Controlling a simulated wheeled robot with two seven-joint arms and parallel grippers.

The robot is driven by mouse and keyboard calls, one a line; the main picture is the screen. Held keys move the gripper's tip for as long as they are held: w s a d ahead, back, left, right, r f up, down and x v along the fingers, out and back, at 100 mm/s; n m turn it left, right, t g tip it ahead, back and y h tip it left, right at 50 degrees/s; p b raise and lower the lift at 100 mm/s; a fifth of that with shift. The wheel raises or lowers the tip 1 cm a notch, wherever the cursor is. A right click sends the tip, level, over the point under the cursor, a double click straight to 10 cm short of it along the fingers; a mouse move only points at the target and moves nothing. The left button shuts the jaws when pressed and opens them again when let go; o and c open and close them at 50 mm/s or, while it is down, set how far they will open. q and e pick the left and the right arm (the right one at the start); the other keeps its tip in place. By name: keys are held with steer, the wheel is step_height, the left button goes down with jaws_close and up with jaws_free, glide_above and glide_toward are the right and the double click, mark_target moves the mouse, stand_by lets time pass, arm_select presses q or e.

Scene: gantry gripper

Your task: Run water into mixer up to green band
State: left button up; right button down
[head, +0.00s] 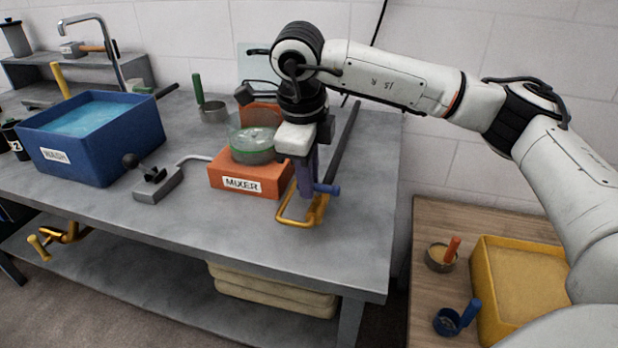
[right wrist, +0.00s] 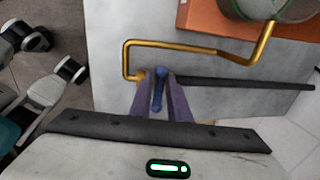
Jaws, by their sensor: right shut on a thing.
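The orange mixer (head: 238,178), labelled MIXER, stands on the grey bench with a clear bowl (head: 255,150) on top. A green band rings the bowl; I cannot tell the water level. A gold bent rod (head: 282,206) with a blue grip (head: 328,189) runs from beside the mixer. My right gripper (right wrist: 157,92) is shut on the blue grip, which shows between its purple fingers in the right wrist view. A grey tap block (head: 158,184) with a black knob stands left of the mixer, its thin pipe bending toward the mixer. My left gripper is out of view.
A blue WASH tub (head: 98,158) of water stands at left under a tall faucet (head: 92,22). A small pan (head: 212,110) with a green handle is behind. A yellow bin (head: 482,268) stands on a wooden table at right. The bench front is clear.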

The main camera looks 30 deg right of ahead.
steer(key=c, duration=1.9)
jaws_free()
steer(key=shift+w+r, duration=0.1)
steer(key=shift+c, duration=0.2)
steer(key=shift+o, duration=0.9)
step_height(320, 180, up, 10)
steer(key=s+a, duration=0.1)
steer(key=shift+s+a, duration=0.15)
steer(key=shift+a, duration=0.15)
